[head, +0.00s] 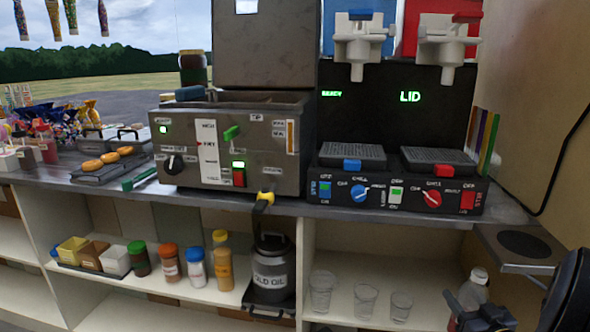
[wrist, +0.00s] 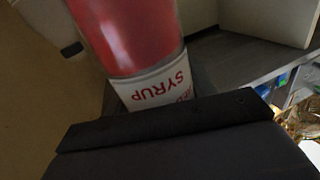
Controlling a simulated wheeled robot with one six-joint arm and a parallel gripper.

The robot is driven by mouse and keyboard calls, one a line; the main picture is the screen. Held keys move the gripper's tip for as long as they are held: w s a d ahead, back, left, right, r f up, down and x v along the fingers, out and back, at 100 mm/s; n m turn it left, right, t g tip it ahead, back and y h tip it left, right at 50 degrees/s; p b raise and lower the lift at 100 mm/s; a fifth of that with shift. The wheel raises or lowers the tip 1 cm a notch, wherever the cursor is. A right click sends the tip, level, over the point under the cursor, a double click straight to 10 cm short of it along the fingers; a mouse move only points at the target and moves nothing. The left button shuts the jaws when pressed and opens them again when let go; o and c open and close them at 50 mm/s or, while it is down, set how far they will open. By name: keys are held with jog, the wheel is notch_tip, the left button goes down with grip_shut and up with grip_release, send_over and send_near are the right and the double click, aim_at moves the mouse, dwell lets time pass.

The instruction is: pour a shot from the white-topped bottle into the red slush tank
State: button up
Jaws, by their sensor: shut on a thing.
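The bottle with a white top (head: 479,275) is at the lower right of the head view, at my gripper (head: 484,318). In the wrist view the bottle (wrist: 130,35) shows a red body and a white label reading SYRUP, upside down in the picture. My gripper (wrist: 165,125) is shut on it; the dark jaw hides part of the bottle. The red slush tank (head: 411,20) is at the top right of the head view, above a white tap with a red handle. Its top is cut off by the frame. A green sign below it reads LID.
A blue tank (head: 375,40) stands left of the red one, over the drip trays. A fryer (head: 230,140) is further left. Clear cups (head: 322,290) and an old-oil can (head: 272,275) stand below the counter. A round plate on a bracket (head: 524,243) juts out at right.

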jog(key=w+a+f+n+g+y, duration=0.1)
jog(key=w+a+f+y, duration=0.15)
jog(key=a, duration=1.05)
jog(key=w+a+f+n+y, duration=0.2)
jog(key=a+f, duration=0.1)
jog(key=a, duration=1.1)
notch_tip(320, 180, up, 24)
jog(key=s+m+h+p, duration=0.2)
jog(key=h+p, duration=0.3)
jog(key=p, duration=2.7)
jog(key=shift+d+f+m+t, duration=0.2)
jog(key=shift+m+t, duration=0.2)
jog(key=shift+m, duration=0.4)
jog(key=shift+h, duration=0.25)
